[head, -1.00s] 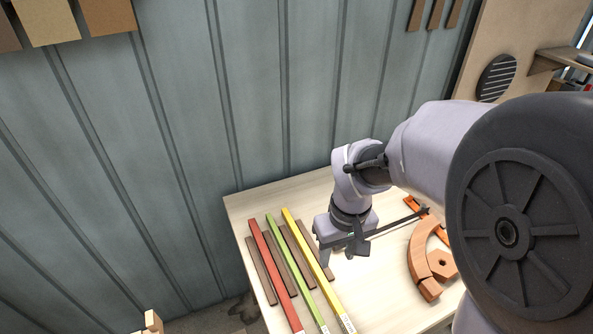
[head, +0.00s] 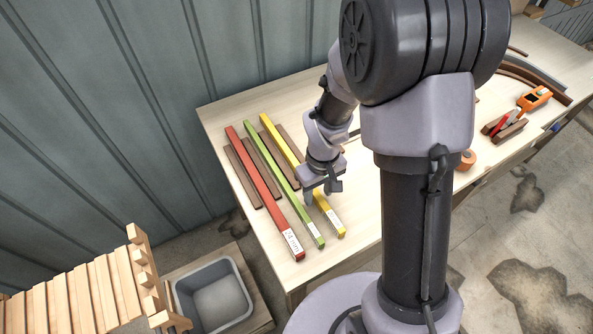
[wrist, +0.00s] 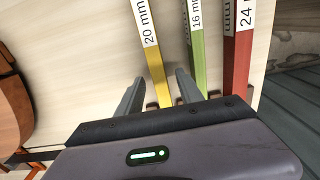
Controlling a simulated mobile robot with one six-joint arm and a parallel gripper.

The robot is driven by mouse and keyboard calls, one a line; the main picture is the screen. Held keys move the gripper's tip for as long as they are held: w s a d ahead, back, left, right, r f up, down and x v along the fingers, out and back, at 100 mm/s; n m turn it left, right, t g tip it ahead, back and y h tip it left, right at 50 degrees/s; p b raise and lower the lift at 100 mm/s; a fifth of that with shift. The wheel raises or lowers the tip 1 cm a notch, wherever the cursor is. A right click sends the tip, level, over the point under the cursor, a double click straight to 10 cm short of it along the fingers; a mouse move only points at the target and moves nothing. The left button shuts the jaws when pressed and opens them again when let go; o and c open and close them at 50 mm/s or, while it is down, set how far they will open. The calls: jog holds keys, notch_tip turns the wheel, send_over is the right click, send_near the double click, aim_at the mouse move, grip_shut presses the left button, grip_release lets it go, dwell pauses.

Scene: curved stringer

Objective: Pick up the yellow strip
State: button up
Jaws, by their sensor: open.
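The yellow strip (head: 279,138) lies on the table with brown strips beside it, and its labelled end points toward the table's front edge. In the wrist view the yellow strip (wrist: 156,72) carries a "20 mm" label. My gripper (head: 322,192) is over the strip's nearer half and hides its middle. In the wrist view my gripper (wrist: 160,78) is open, with one finger on each side of the yellow strip. The right finger is close to the green strip (wrist: 197,70). I cannot tell how far the fingertips are above the table.
The green strip (head: 285,183) and the red strip (head: 262,185) lie left of the yellow one. A grey bin (head: 236,314) and a wooden slatted rack (head: 80,295) stand below the table's left front. An orange tool (head: 534,98) lies at the right.

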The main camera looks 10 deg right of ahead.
jog(key=shift+f, duration=0.15)
grip_shut()
dwell(1.3)
